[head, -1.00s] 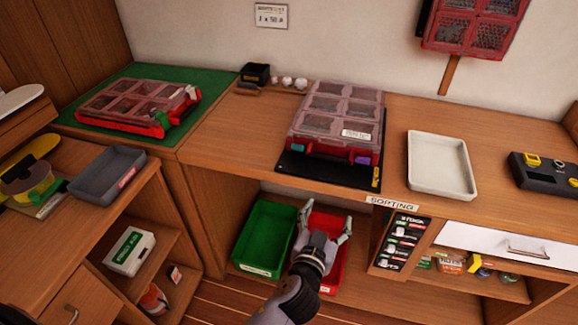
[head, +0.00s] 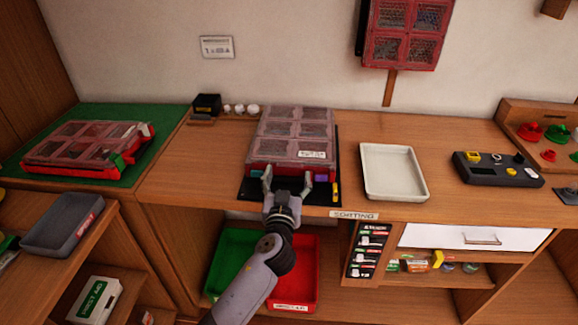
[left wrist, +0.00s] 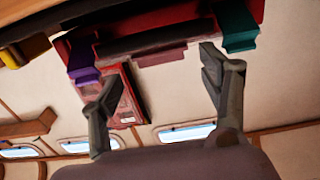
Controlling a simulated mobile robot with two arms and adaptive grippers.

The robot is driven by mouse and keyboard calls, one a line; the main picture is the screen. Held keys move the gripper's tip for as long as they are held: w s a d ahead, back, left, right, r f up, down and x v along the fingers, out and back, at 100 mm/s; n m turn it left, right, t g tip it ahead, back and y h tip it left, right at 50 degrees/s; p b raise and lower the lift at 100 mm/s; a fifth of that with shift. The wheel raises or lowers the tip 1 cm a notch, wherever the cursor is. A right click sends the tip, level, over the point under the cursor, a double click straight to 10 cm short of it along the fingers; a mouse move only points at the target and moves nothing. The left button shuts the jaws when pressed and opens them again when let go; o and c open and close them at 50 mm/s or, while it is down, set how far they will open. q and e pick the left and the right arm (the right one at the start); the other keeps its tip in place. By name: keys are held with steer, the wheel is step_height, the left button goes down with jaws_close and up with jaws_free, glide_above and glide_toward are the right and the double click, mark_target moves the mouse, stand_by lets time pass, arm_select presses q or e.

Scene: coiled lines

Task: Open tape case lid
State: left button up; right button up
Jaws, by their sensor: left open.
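A red case (head: 248,160) with a clear lid over several compartments lies shut on a black mat (head: 250,191) on the bench. In the left wrist view its front (left wrist: 150,40) shows a purple latch (left wrist: 82,62) at left and a teal latch (left wrist: 238,27) at right. My left gripper (head: 288,183) is open and empty just in front of the case's front edge. Its fingers (left wrist: 160,75) are spread between the latches in the left wrist view; I cannot tell whether they touch the case. My right gripper is not in view.
A similar red case (head: 85,148) lies on a green mat at left. A white tray (head: 393,172) and a dark device (head: 497,168) are to the right. Green (head: 228,258) and red (head: 300,270) bins sit below the bench. A red case hangs on the wall (head: 405,30).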

mark_target(290, 164)
arm_select(q)
steer(key=shift+w, duration=1.8)
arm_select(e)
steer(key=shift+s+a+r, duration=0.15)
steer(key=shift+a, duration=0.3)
arm_select(q)
steer(key=shift+c, duration=0.2)
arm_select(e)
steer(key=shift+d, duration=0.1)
arm_select(q)
steer(key=c, duration=1.4)
step_height(290, 164, up, 8)
steer(key=g+p, duration=0.1)
steer(key=p, duration=0.9)
steer(key=shift+w, duration=0.45)
steer(key=r+p, duration=0.1)
steer(key=r, duration=0.1)
steer(key=w+r+p, duration=0.1)
steer(key=r, duration=0.1)
steer(key=w+r+p, duration=0.1)
steer(key=r, duration=0.2)
steer(key=shift+w, duration=0.15)
steer(key=w+r+p, duration=0.1)
steer(key=w+r, duration=0.2)
steer(key=r, duration=0.2)
steer(key=shift+w+r, duration=0.65)
steer(key=shift+r, duration=0.1)
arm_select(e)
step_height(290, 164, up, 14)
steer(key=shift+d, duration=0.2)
